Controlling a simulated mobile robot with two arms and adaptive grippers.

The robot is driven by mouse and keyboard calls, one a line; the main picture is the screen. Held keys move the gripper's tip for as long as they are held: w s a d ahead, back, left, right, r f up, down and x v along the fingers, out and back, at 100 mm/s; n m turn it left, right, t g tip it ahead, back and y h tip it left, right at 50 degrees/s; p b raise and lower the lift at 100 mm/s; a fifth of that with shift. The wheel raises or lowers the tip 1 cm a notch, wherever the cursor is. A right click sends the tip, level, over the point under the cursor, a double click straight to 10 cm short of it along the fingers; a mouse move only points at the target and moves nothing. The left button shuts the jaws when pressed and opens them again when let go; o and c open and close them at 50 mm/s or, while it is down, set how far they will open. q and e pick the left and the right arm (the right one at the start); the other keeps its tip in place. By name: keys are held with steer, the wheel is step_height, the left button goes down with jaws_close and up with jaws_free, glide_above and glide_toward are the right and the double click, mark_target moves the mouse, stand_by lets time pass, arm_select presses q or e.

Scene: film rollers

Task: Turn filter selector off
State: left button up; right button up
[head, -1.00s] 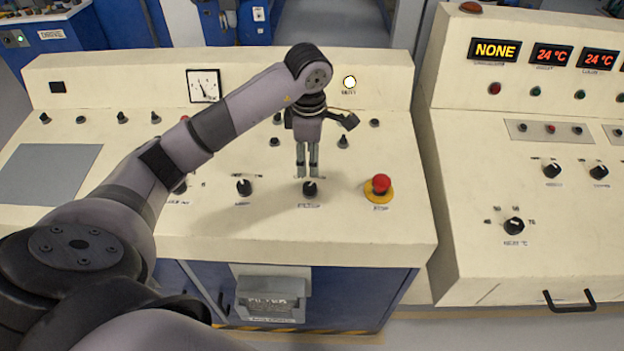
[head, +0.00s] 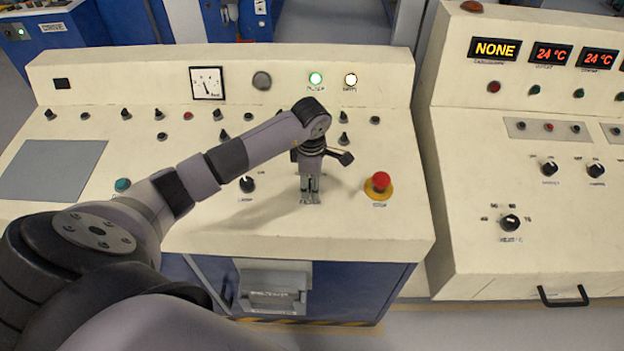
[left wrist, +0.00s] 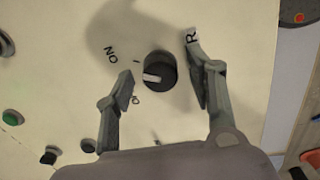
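The filter selector is a round black knob (left wrist: 158,72) with a white pointer bar, seen in the left wrist view. The bar points to the left of that picture, between printed marks; part of the lettering is covered. My left gripper (left wrist: 160,66) is open, with one finger on each side of the knob and visible gaps between. In the head view my left gripper (head: 310,190) points down onto the console at the filter selector and hides the knob. The green filter lamp (head: 316,79) is lit on the back panel. My right gripper is not in view.
A red emergency stop button (head: 380,183) on a yellow base stands just right of the gripper. Another black selector (head: 247,184) is to its left. A lit white lamp (head: 351,79) and an analog meter (head: 207,82) are on the back panel. A second console (head: 520,180) stands at right.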

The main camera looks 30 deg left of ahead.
arm_select(q)
steer(key=c, duration=1)
steer(key=shift+c, duration=0.2)
steer(key=shift+n, duration=0.3)
steer(key=n+b, duration=0.2)
steer(key=shift+f+n, duration=0.1)
steer(key=shift+n, duration=0.2)
steer(key=n+b, duration=0.1)
steer(key=n, duration=0.1)
steer(key=shift+w+n, duration=0.1)
steer(key=shift+n, duration=0.3)
steer(key=n+b, duration=0.1)
steer(key=n, duration=0.2)
steer(key=shift+a+b, duration=0.1)
steer(key=shift+b, duration=0.3)
steer(key=shift+n+b, duration=0.45)
steer(key=shift+n, duration=1.05)
